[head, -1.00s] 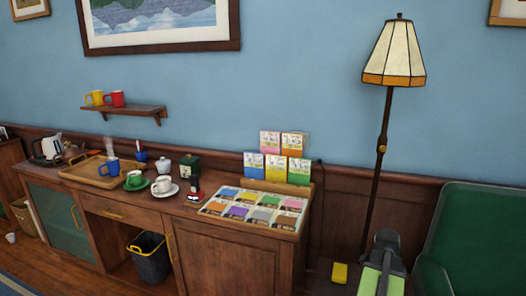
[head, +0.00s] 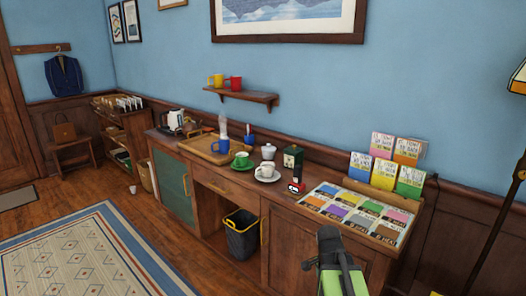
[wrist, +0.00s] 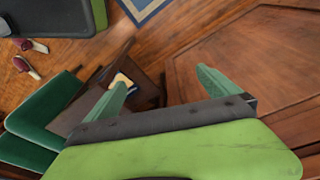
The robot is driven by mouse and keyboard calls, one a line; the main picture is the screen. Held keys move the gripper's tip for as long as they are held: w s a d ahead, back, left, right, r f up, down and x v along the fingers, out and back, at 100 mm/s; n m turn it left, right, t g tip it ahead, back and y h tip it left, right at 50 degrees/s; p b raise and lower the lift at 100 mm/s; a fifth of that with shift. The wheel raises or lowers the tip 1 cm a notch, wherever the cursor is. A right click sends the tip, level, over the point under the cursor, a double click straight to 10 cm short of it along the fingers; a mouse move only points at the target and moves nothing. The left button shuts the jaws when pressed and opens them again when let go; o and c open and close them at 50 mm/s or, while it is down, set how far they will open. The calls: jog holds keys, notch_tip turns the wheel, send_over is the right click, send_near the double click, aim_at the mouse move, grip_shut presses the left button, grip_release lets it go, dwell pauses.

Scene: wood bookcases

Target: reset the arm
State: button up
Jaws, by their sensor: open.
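My gripper (wrist: 162,84) shows in the wrist view with its two green fingers spread wide and nothing between them. It points down over the wooden floor, with a brown wood panel close on the right. In the head view my green arm (head: 341,268) stands at the bottom, right of the middle, in front of the sideboard (head: 310,262). The fingertips cannot be made out there.
The sideboard holds a card tray (head: 352,214), mugs, a wooden tray (head: 211,152) and a kettle (head: 173,120). A bin (head: 242,236) stands in its open bay. The rug (head: 80,257) is clear. Green upholstery (wrist: 45,120) and slippers (wrist: 27,64) lie left in the wrist view.

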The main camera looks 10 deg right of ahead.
jog(key=a+n+y, duration=0.2)
jog(key=a+n, duration=1.2)
jog(key=a, duration=0.3)
notch_tip(320, 180, up, 14)
jog(key=p, duration=1.4)
jog(key=shift+s+d+n, duration=0.3)
jog(key=shift+s+n, duration=0.1)
jog(key=shift+f, duration=0.1)
